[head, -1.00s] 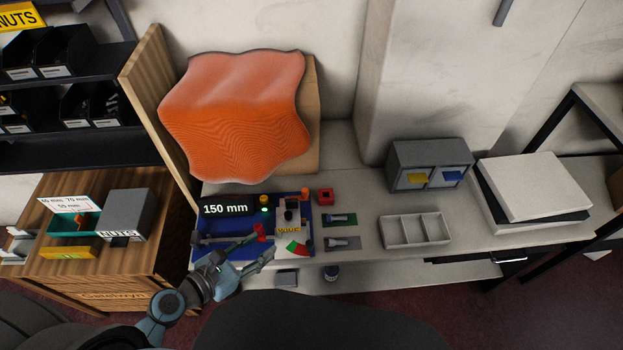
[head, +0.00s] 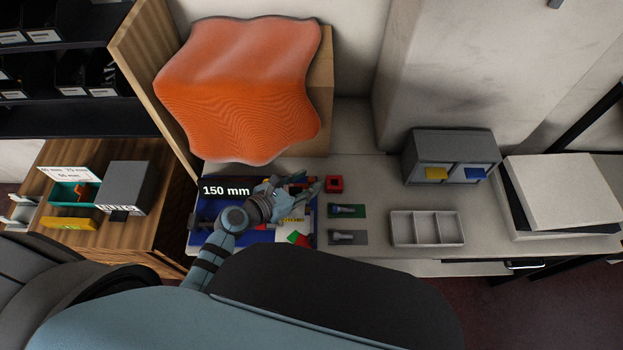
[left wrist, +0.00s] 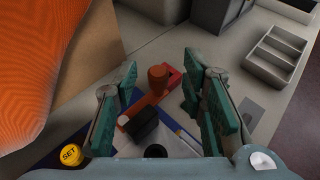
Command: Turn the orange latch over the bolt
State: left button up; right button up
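The orange latch (left wrist: 157,80) shows in the left wrist view as a round upright knob on an orange arm that runs down-left on the blue board (left wrist: 105,142). My left gripper (left wrist: 160,72) is open, with one teal finger on each side of the knob and a gap to both. In the head view my left gripper (head: 305,185) is over the board's back right part and covers the latch. A dark block (left wrist: 143,125) lies by the latch arm; I cannot tell whether it is the bolt. My right gripper is not in view.
A red box (head: 334,184) stands just right of the board, close behind the latch knob. A yellow SET button (left wrist: 71,154) is on the board. Small pads with bolts (head: 347,210), a grey divided tray (head: 427,229) and an orange rippled sheet (head: 240,90) are around it.

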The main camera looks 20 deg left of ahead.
pick_arm(q)
jog(key=x, duration=0.2)
jog(key=shift+w+f, duration=0.25)
jog(key=shift+w, duration=0.1)
jog(key=shift+r, duration=0.1)
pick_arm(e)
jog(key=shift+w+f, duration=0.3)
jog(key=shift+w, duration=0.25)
pick_arm(q)
jog(key=shift+s, duration=0.15)
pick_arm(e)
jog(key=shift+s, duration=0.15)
pick_arm(q)
jog(key=shift+c, duration=1)
grip_shut()
